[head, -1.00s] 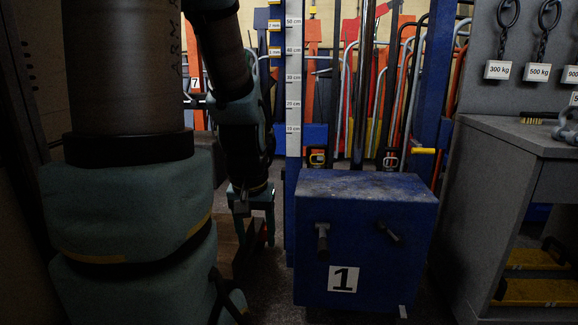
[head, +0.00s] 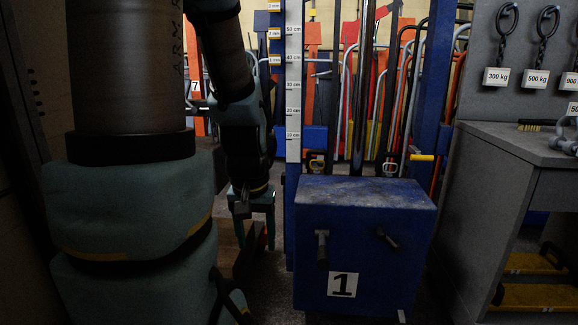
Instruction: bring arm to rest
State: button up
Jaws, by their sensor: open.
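My arm reaches down at the left of the head view. My gripper (head: 255,236) hangs at its end, fingers pointing down, just left of the blue box marked 1. It is open, with a dark gap between its two fingers and nothing seen in it. The trolley jack itself I cannot make out for certain; the area behind and below my gripper is dark.
The blue box (head: 365,240) with two dark handles stands close right of my gripper. A post with a centimetre scale (head: 293,95) rises behind it. A grey bench (head: 510,150) stands at right, below hanging chains with weight tags. Dark floor lies between box and bench.

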notch_tip(320, 180, up, 22)
jog(key=p, duration=2)
